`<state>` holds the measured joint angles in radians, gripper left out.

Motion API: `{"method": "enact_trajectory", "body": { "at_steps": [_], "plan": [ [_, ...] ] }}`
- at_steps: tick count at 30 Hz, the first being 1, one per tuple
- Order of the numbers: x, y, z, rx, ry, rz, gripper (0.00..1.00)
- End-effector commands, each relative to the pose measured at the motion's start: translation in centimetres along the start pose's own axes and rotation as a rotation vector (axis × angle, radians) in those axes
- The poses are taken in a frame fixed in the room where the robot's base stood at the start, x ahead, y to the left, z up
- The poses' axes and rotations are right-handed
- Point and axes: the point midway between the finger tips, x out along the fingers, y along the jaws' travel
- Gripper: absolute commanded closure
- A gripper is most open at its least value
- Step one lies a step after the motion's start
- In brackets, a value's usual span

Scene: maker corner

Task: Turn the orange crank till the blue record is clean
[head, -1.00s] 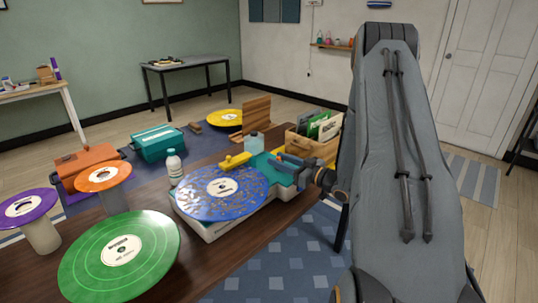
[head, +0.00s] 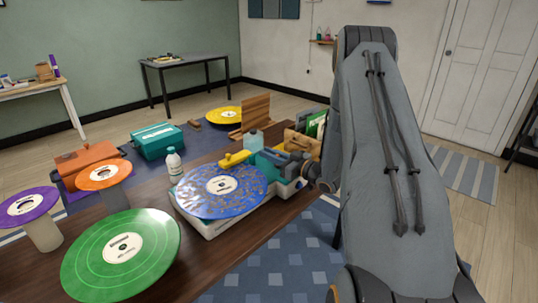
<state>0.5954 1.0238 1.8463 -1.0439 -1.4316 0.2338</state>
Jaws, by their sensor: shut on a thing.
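The blue record (head: 222,191) lies flat on the cleaning machine (head: 208,227), which has a pale base and a teal part on its right. Pale, brownish patches are spread over the record around its white label. A yellow bar (head: 235,159) reaches over the record's far edge. My gripper (head: 286,164) is at the right end of the machine, low over the teal part, and is shut on the orange crank. The crank itself is mostly hidden by my gripper and wrist, so its angle cannot be told.
A white bottle (head: 174,166) stands left of the machine, and a pale blue container (head: 253,141) behind it. A green record (head: 121,254), an orange record (head: 104,174) and a purple record (head: 28,204) are at left. A wooden crate (head: 300,146) of sleeves stands behind my gripper.

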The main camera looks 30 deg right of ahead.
Motion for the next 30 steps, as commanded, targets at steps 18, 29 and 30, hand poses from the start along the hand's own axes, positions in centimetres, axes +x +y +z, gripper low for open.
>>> {"method": "enact_trajectory", "body": {
  "at_steps": [18, 29, 30],
  "plan": [
    [1.0, 0.4, 0.0, 0.001, -0.001, 0.272, 1.0],
    [1.6, 1.3, 0.1, 0.0, 0.0, 0.536, 1.0],
    [1.7, 1.4, 0.1, 0.0, 0.001, 0.559, 1.0]
  ]
}}
